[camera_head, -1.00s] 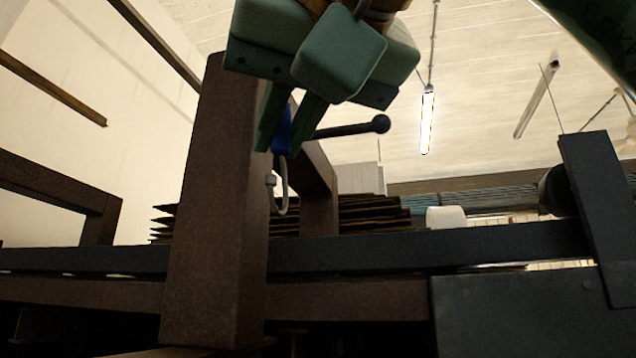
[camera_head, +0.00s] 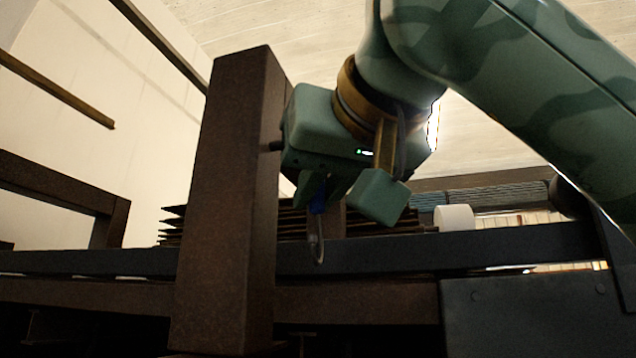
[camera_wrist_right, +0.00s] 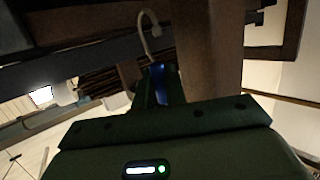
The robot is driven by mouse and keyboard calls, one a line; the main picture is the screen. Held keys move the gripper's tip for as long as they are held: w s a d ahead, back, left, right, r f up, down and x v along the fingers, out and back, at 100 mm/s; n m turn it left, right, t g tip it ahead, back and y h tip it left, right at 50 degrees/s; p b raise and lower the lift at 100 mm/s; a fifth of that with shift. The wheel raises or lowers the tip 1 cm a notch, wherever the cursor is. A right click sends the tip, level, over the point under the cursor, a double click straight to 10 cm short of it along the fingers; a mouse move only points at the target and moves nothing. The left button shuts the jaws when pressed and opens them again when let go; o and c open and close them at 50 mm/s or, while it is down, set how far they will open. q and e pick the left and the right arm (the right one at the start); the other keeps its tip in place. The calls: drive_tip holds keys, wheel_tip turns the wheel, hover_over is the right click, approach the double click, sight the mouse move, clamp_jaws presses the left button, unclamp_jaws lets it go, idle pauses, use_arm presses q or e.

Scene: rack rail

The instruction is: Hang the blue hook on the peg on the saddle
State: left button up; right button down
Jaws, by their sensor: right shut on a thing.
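My right gripper (camera_head: 318,197) is shut on the blue hook (camera_head: 318,205), to the right of the brown upright post. The hook's blue part is between the fingers and its curved metal end (camera_head: 318,248) hangs below them. In the right wrist view the blue part (camera_wrist_right: 158,82) sits between the fingers (camera_wrist_right: 157,92), and the metal curve (camera_wrist_right: 149,35) reaches beyond them. A short dark stub of the peg (camera_head: 277,146) shows at the post's right edge, above the hook; my gripper hides the rest. I cannot make out the saddle clearly. My left gripper is not in view.
The thick brown post (camera_head: 228,200) stands close to my right gripper's left. A dark horizontal rail (camera_head: 400,251) runs behind the hook. Stacked dark sheets (camera_head: 390,222) and a white cylinder (camera_head: 455,218) lie farther back. A dark panel (camera_head: 530,315) fills the lower right.

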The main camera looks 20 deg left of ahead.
drive_tip(key=shift+f, duration=0.25)
idle(0.5)
drive_tip(key=c, duration=1.4)
unclamp_jaws()
drive_tip(key=shift+o, duration=0.2)
drive_tip(key=shift+s+d+r+b, duration=0.1)
drive_tip(key=shift+s+d+b, duration=0.15)
drive_tip(key=shift+s+b, duration=0.15)
drive_tip(key=b+v, duration=0.3)
drive_tip(key=v, duration=1.2)
drive_tip(key=shift+s+b, duration=0.2)
drive_tip(key=shift+b, duration=0.2)
drive_tip(key=shift+d+r, duration=0.1)
